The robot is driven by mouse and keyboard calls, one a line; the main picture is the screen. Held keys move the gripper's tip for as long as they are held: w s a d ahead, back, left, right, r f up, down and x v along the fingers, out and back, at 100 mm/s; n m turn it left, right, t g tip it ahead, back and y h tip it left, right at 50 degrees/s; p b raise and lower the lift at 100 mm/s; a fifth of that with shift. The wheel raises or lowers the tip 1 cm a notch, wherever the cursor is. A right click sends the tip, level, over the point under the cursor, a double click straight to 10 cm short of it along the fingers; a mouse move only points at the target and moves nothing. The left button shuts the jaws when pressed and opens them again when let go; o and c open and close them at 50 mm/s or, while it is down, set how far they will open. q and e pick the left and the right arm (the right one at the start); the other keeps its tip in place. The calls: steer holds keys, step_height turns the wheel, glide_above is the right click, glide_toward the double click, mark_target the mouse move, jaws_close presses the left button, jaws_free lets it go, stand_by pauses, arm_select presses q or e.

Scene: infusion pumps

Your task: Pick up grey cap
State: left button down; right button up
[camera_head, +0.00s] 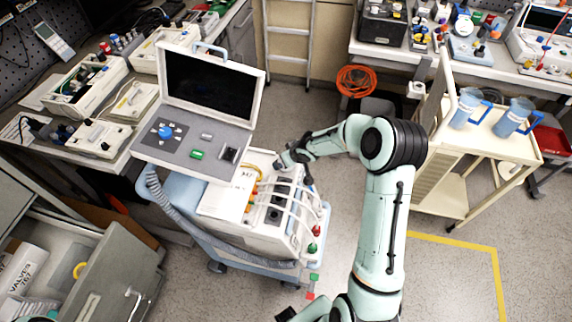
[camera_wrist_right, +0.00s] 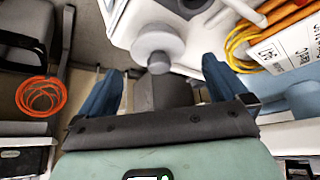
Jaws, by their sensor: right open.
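The grey cap (camera_wrist_right: 158,46) is a round, light grey knob on the side of the white machine in the right wrist view. A narrower stub shows below it, pointing toward my gripper. My right gripper (camera_wrist_right: 160,82) is open, with its two blue fingers spread left and right of the cap's lower end. I cannot tell if they touch it. In the head view my right gripper (camera_head: 287,160) is at the upper right side of the machine (camera_head: 262,215), and the cap cannot be made out there.
The machine stands on a blue wheeled cart, with a screen unit (camera_head: 212,80) above and white hoses in front. A coil of orange cable (camera_head: 357,80) lies behind. A cream trolley (camera_head: 480,140) with two blue jugs stands right. An open drawer (camera_head: 100,285) is at lower left.

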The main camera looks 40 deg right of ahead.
steer(key=shift+w+f, duration=0.55)
steer(key=shift+w, duration=0.05)
steer(key=x, duration=0.5)
steer(key=shift+w+d, duration=0.2)
steer(key=shift+d, duration=0.05)
steer(key=shift+r, duration=0.1)
steer(key=c, duration=0.8)
